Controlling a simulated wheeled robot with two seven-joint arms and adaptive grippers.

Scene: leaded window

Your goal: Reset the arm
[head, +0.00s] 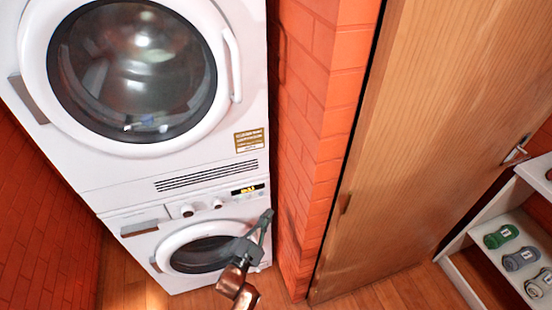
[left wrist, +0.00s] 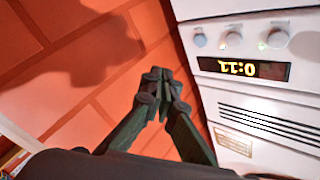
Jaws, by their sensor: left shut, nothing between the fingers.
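My left gripper (head: 267,216) is in front of the right side of the lower machine, near its round door (head: 205,254). In the left wrist view its two dark fingers (left wrist: 164,84) meet at the tips, shut with nothing between them. The red brick wall (left wrist: 95,75) is behind the fingers there, and the white machine panel (left wrist: 250,95) with its lit display is to the right. The copper-coloured link of my left arm shows at the bottom of the head view. My right gripper is in neither view.
A white upper machine (head: 135,165) with a round glass door (head: 133,70) is stacked on the lower one. A brick column (head: 315,130) and a wooden door (head: 430,120) stand to the right. A white shelf (head: 458,280) with several jars is at far right.

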